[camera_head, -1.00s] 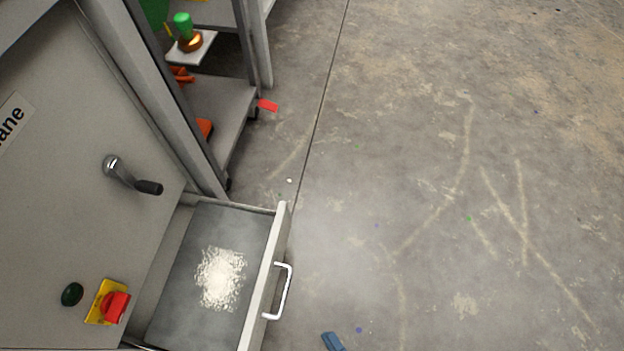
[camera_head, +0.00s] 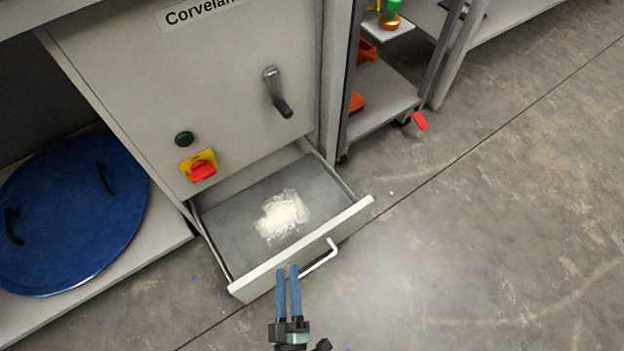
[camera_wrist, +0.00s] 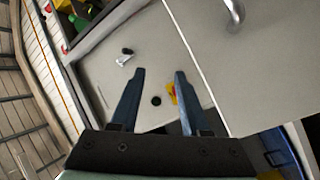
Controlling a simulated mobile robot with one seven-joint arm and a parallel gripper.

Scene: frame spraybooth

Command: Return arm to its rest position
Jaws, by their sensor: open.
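My gripper (camera_head: 288,283) shows at the bottom centre of the head view, its two blue fingers pointing up the picture. It is in front of the open drawer (camera_head: 303,258), close to its white handle (camera_head: 319,259) in the picture; I cannot tell whether they touch. In the wrist view my gripper (camera_wrist: 159,103) has its fingers apart with nothing held between them. Beyond them is the cabinet's grey front (camera_wrist: 140,75) with a black button and a red and yellow switch. The rest of my arm is mostly out of view.
The drawer stands out from the cabinet (camera_head: 225,75) and holds a patch of white powder (camera_head: 282,215). A blue round lid (camera_head: 70,220) lies at left. A cart shelf (camera_head: 385,105) with a red pedal (camera_head: 420,121) stands at right. The concrete floor (camera_head: 500,230) at right is clear.

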